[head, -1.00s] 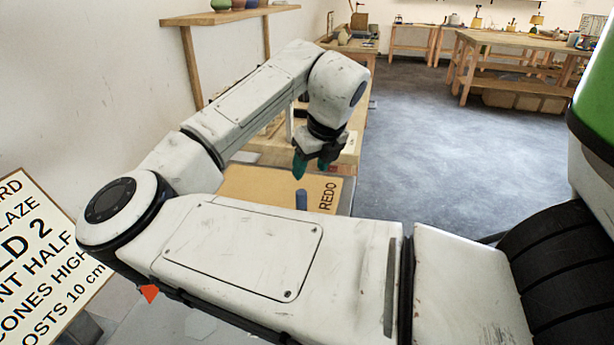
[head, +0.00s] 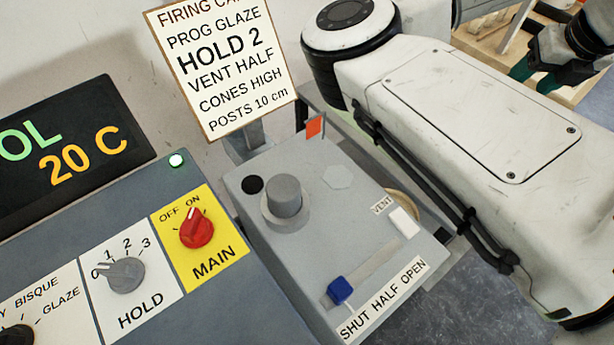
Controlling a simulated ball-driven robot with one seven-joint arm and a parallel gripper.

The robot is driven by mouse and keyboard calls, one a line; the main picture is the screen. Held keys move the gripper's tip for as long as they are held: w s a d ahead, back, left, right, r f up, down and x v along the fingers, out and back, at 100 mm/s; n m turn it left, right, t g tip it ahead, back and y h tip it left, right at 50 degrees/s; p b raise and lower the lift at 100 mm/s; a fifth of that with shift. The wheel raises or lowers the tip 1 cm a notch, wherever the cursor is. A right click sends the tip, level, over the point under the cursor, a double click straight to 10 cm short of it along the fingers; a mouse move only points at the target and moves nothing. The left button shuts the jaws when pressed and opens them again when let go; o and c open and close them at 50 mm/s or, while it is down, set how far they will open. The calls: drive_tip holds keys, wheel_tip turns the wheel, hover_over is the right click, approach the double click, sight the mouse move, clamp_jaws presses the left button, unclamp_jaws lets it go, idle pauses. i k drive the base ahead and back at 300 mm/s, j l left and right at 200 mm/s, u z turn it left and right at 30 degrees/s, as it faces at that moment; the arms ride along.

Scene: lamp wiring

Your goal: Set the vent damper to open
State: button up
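The vent damper is a slider with a blue knob (head: 340,290) on the grey box, in the head view at the lower middle. The knob sits at the lower left end of its slot (head: 372,262), by the word SHUT on the label SHUT HALF OPEN (head: 383,302). The OPEN end is to the upper right. My gripper (head: 533,76) is at the upper right, partly cut off by the frame edge, well away from the knob. Its teal fingertips look apart, with nothing seen between them.
A round grey knob (head: 284,195) and an orange flag (head: 315,127) stand up from the box. Left is a control panel with a red MAIN switch (head: 197,232) and grey HOLD dial (head: 125,274). A card (head: 222,70) reads VENT HALF. My arm fills the right side.

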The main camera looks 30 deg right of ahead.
sight(339, 290)
drive_tip(key=k, duration=1)
drive_tip(key=i+u, duration=0.15)
